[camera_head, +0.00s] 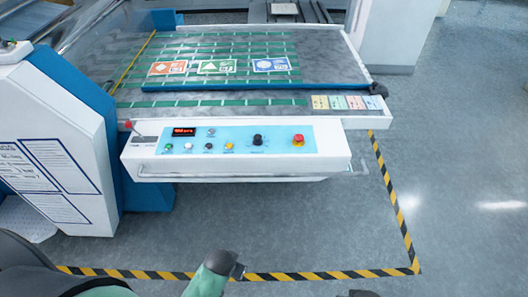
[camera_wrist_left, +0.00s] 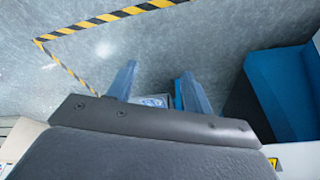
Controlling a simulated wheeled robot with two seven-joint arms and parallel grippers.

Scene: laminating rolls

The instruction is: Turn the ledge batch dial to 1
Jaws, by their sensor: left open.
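A white control ledge (camera_head: 240,172) with a light blue panel runs along the front of the machine. A larger black dial (camera_head: 257,140) sits on the panel's right half; its setting and markings are too small to read. My left arm reaches in at the bottom of the head view, well short of the ledge, and its end (camera_head: 238,270) is over the floor. In the left wrist view my left gripper (camera_wrist_left: 157,85) is open and empty, apart from the dial, which I cannot make out there.
A red button (camera_head: 299,140) is right of the dial; several small buttons and a red-lit display (camera_head: 184,132) are left of it. A rail (camera_head: 250,176) runs along the ledge front. Yellow-black tape (camera_head: 330,274) marks the floor. The space before the ledge is clear.

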